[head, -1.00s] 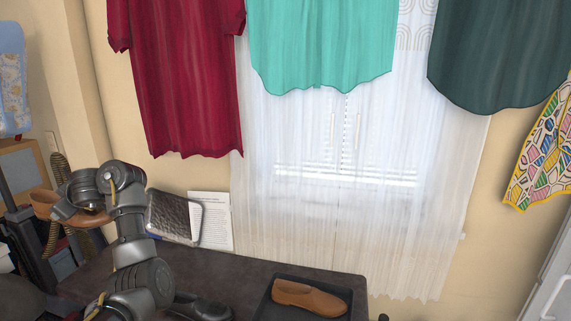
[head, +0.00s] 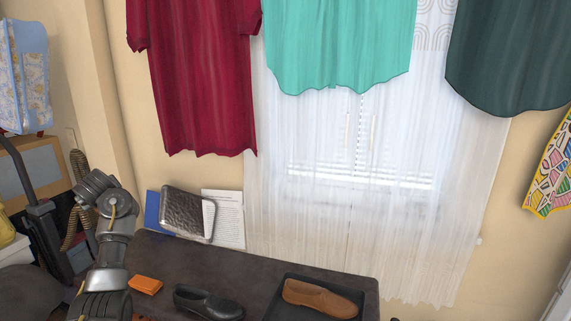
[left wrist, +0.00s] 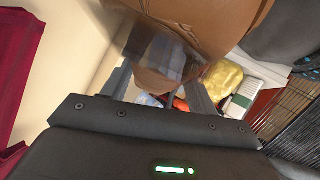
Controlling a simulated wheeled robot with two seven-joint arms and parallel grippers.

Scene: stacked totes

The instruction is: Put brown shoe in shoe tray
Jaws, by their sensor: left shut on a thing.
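My left gripper is shut on a brown shoe (left wrist: 205,20), which fills the top of the left wrist view between and beyond the fingers (left wrist: 165,75). In the head view my left arm's wrist stands at the left, and I cannot make out the held shoe there. The dark shoe tray (head: 272,304) lies on the right part of the table. Another brown shoe (head: 321,298) lies in it, with bare tray to its left. My right gripper is not in view.
A black shoe (head: 208,303) and an orange folded item (head: 145,285) lie on the dark table (head: 235,270). A dark cushion-like item (head: 188,214), a blue panel and a printed sheet (head: 228,222) stand at its back. Clothes hang above.

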